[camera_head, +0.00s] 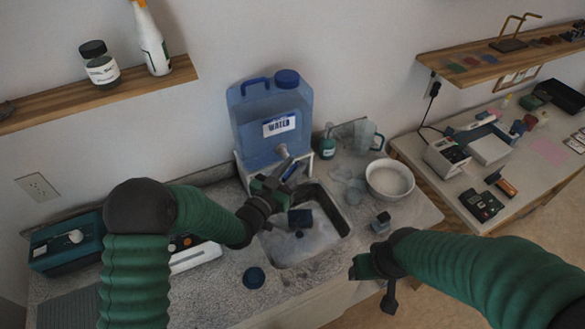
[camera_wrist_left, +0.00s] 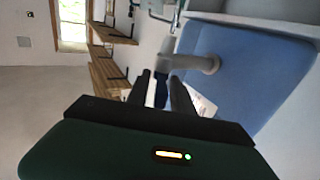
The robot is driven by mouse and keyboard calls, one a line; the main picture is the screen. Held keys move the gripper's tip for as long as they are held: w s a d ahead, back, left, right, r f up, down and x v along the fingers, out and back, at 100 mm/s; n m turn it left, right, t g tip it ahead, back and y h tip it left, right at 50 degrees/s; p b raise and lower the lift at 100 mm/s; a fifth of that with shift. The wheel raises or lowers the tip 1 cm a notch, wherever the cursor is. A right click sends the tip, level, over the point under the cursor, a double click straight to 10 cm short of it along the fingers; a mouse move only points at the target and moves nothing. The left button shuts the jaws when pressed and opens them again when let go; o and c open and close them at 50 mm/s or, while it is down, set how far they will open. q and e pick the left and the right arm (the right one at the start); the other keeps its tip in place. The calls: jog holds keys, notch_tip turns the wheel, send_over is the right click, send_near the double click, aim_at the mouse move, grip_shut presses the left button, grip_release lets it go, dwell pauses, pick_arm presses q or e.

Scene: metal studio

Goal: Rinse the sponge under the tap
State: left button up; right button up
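A dark blue block (camera_head: 300,218), which looks like the sponge, is in the wet, whitish sink basin (camera_head: 342,222). The grey tap (camera_head: 281,151) sticks out of the front of the blue water container (camera_head: 258,115); it also shows in the left wrist view (camera_wrist_left: 200,63). My left gripper (camera_head: 286,176) is just below the tap, above the sink's back edge. In the left wrist view its fingers (camera_wrist_left: 164,92) stand apart, with a small dark blue piece between them; contact is unclear. My right gripper (camera_head: 374,280) is in front of the counter, right of the sink; its finger gap is unclear.
A white bowl (camera_head: 389,181), clear jug (camera_head: 366,136) and small grey-blue block (camera_head: 381,222) stand right of the sink. A dark blue round cap (camera_head: 253,278) lies in front. A teal box (camera_head: 66,243) is at left. A cluttered side table (camera_head: 470,203) stands at right.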

dwell(0.3)
pick_arm(q)
jog(key=shift+b+v, duration=2.15)
jog(key=shift+v, duration=6.2)
jog(key=shift+w+f, duration=0.1)
